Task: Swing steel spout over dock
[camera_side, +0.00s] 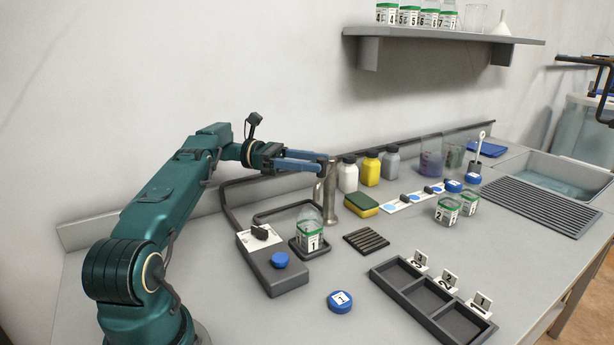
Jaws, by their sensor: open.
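The steel spout (329,190) is a shiny metal post with a short outlet at its left side, standing just behind the dock. The dock (301,254) is a dark square tray, and a clear bottle with a green-and-white label "1" (311,236) stands upright in it, uncapped. My gripper (324,164) is open, its two long blue fingers reaching in from the left at the top of the spout. The fingertips overlap the spout's top in this view; I cannot tell whether they touch it. The outlet is partly hidden behind the bottle's neck area.
A control box (275,278) with a blue button and dark switch sits left of the dock, with tubing behind. A blue cap (340,301) lies in front. A sponge (361,205), white, yellow and grey bottles, a slatted mat (366,241) and a three-slot tray (398,279) stand to the right.

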